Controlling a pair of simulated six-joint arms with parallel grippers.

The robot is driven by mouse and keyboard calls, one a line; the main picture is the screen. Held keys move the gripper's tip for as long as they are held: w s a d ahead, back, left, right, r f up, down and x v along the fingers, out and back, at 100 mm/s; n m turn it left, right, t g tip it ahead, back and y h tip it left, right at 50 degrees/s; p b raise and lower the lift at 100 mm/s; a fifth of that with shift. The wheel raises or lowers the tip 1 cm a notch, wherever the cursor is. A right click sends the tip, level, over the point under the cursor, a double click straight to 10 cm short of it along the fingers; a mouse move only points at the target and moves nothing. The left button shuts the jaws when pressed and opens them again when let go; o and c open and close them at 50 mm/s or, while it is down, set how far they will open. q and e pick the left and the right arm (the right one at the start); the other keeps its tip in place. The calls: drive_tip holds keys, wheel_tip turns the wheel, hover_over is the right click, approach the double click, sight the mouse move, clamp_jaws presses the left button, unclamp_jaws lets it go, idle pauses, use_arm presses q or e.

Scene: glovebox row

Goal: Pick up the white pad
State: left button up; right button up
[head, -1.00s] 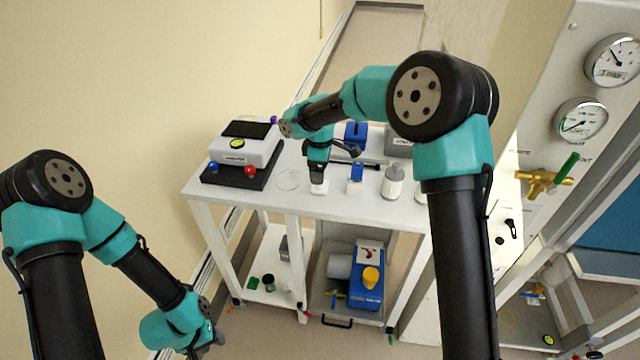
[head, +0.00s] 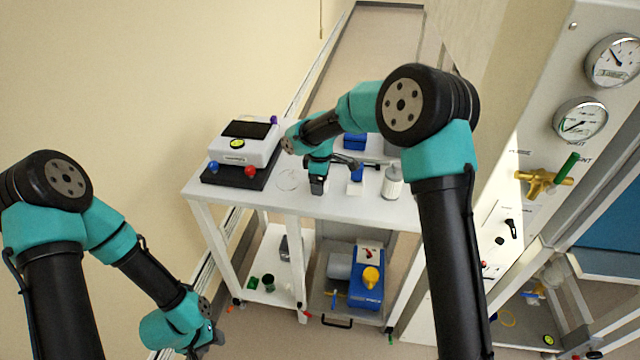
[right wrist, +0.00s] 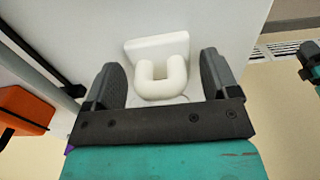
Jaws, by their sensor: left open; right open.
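The white pad (right wrist: 157,47) lies on the white tabletop, with a raised U-shaped loop on its near side, in the right wrist view. My right gripper (right wrist: 161,68) is open, with one dark finger on each side of the loop and nothing clamped. In the head view the right gripper (head: 317,186) points down at the table's front part, and it hides the pad there. My left gripper (head: 207,345) hangs low at the bottom left in the head view, away from the table.
On the table (head: 272,199), a grey-and-white instrument (head: 245,147) stands at left. A blue-and-white item (head: 356,180) and a white bottle (head: 392,183) stand close right of my right gripper. A gauge panel (head: 600,180) rises at far right.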

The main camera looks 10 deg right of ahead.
drive_tip(key=c, duration=1.1)
drive_tip(key=shift+r, duration=1.4)
drive_tip(key=shift+c, duration=0.2)
drive_tip(key=s+a+r, duration=0.2)
drive_tip(key=s+a, duration=0.1)
drive_tip(key=s, duration=1.2)
drive_tip(key=shift+s+a, duration=0.15)
drive_tip(key=shift+s, duration=0.2)
drive_tip(key=shift+r, duration=0.15)
drive_tip(key=o, duration=0.5)
drive_tip(key=shift+c, duration=1.4)
drive_tip(key=shift+w, duration=0.15)
